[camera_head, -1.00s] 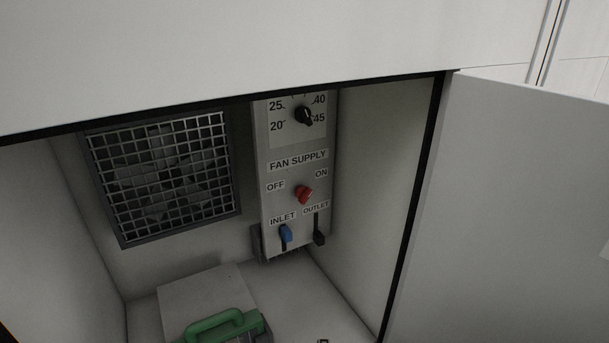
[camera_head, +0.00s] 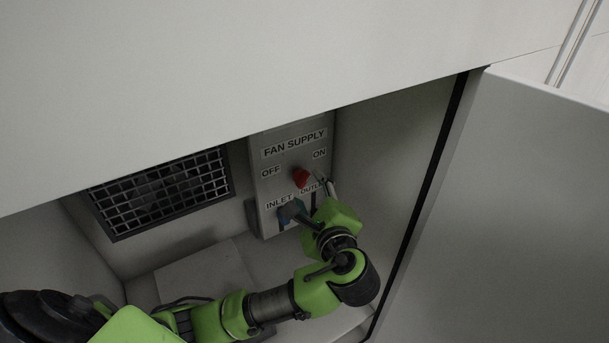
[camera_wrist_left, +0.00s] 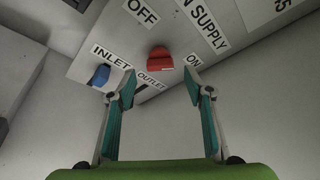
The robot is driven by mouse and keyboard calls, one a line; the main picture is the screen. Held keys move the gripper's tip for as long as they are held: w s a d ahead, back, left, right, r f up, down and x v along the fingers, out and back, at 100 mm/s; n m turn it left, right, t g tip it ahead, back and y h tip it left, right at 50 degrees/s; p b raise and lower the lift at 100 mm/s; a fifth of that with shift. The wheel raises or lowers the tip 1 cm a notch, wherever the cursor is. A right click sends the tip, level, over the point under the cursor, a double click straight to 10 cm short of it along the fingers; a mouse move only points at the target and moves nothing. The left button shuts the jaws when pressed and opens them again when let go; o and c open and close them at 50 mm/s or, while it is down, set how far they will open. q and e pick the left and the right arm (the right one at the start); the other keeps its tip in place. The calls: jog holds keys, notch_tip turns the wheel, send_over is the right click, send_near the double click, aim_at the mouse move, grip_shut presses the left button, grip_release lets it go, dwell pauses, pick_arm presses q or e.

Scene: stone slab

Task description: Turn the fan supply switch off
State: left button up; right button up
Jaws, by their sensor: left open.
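The fan supply switch is a red knob (camera_head: 300,177) on a grey control panel (camera_head: 262,222), between the OFF and ON labels. It also shows in the left wrist view (camera_wrist_left: 160,60), ahead of the fingertips and roughly between them. My left gripper (camera_head: 309,197) is in front of the panel's lower part, just below the knob. In the left wrist view my left gripper (camera_wrist_left: 160,88) has its fingers spread wide with nothing between them; they look apart from the knob. The fingers partly cover the OUTLET label in the head view. My right gripper is not in view.
A blue INLET lever (camera_wrist_left: 100,75) sits close to one fingertip. A fan grille (camera_head: 165,190) is on the cabinet's back wall. The cabinet's upper front (camera_head: 230,70) overhangs the opening, and an open door (camera_head: 510,200) stands at the right.

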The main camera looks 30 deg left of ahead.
aim_at(305, 182)
pick_arm(q)
jog(key=p+x, duration=0.1)
jog(key=x, duration=0.3)
jog(key=shift+w+a, duration=0.25)
jog(key=shift+w+a+f, duration=0.15)
jog(key=shift+w+a, duration=0.1)
jog(key=shift+w, duration=0.1)
jog(key=shift+a+f, duration=0.1)
jog(key=c, duration=0.9)
jog(key=shift+c, duration=1.1)
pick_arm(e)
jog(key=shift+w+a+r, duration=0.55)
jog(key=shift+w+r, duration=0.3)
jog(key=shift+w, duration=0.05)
